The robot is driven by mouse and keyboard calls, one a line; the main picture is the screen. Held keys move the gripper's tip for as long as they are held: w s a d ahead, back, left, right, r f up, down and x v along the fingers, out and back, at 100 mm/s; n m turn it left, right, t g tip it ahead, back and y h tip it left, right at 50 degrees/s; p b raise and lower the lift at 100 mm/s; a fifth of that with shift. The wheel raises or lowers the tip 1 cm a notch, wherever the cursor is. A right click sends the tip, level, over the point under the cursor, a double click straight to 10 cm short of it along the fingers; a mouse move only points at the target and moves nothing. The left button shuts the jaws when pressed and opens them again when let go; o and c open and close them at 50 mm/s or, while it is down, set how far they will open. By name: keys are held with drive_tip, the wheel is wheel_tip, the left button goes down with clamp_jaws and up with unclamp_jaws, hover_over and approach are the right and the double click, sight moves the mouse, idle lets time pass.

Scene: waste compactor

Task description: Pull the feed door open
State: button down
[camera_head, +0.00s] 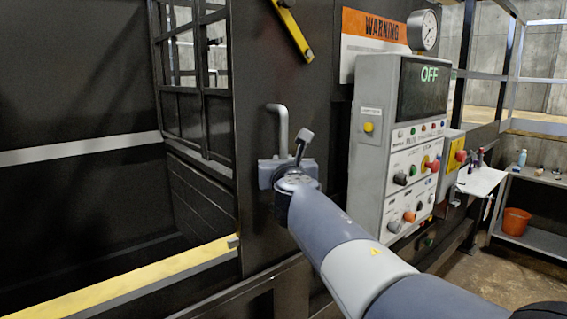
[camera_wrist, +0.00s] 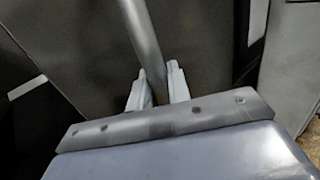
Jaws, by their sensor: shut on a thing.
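The feed door (camera_head: 275,75) is a dark panel left of the control box, with a grey bar handle (camera_head: 283,128) bent at its top. My gripper (camera_head: 284,163) is at the lower part of this handle, and my arm hides part of it in the head view. In the wrist view the handle (camera_wrist: 143,42) runs down between the two pale fingers of my gripper (camera_wrist: 156,85), which are shut on it. The handle's lower end is hidden behind my gripper body.
A control box (camera_head: 372,150) with an OFF display stands right of the handle, close to my arm. A yellow-edged sill (camera_head: 150,272) borders the dark opening at left. A shelf with an orange bucket (camera_head: 516,221) is far right.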

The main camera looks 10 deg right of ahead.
drive_tip(key=c, duration=1.4)
unclamp_jaws()
drive_tip(key=shift+s, duration=0.1)
drive_tip(key=s, duration=1)
drive_tip(key=shift+s+a, duration=0.25)
drive_tip(key=shift+s, duration=0.05)
drive_tip(key=w, duration=1)
drive_tip(key=shift+w+d, duration=0.2)
drive_tip(key=shift+w, duration=0.2)
drive_tip(key=shift+s+a, duration=0.1)
drive_tip(key=shift+f, duration=0.1)
